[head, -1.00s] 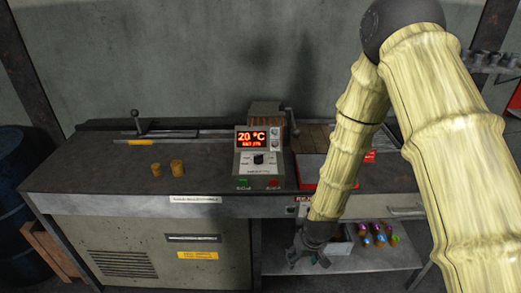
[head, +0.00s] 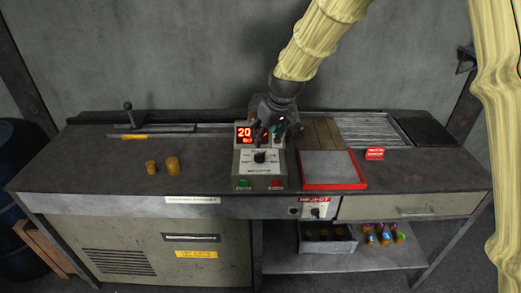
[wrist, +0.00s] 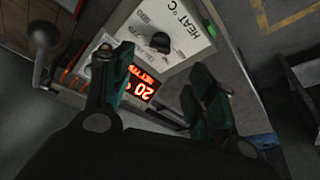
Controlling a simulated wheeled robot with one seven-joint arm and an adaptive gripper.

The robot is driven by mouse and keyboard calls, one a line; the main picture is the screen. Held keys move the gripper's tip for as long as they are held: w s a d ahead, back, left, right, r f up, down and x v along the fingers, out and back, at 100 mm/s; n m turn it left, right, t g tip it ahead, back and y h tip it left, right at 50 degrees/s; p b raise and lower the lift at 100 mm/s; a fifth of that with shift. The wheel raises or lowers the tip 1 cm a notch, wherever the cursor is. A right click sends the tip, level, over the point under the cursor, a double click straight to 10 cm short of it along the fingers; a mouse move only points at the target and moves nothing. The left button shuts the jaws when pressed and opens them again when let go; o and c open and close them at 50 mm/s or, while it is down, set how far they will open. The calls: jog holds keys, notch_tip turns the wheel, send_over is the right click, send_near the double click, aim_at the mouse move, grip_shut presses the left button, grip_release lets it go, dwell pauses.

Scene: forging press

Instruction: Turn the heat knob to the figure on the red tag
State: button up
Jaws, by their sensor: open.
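The heat control box (head: 243,168) stands on the bench with a lit red display (head: 243,132) showing 20. Its black heat knob (head: 259,157) sits on a white dial face, below the display; the scale figures are too small to read. The knob also shows in the wrist view (wrist: 160,42), near "HEAT °C" lettering. My gripper (head: 272,132) is open and empty, above and in front of the display, a little above the knob in the picture. Its fingers (wrist: 155,100) straddle the display in the wrist view. A red tag (head: 375,154) stands on the bench at right; its figure is unreadable.
A red-rimmed tray (head: 334,187) lies right of the box. Two brass-coloured cylinders (head: 151,168) (head: 172,165) stand to the left. Green (head: 243,183) and red (head: 276,183) buttons are below the knob. A lower shelf (head: 345,256) holds a box and several coloured items.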

aim_at(260, 154)
jog(key=shift+p+x, duration=1.3)
jog(key=shift+x, duration=3.75)
jog(key=shift+d, duration=0.1)
jog(key=c, duration=1)
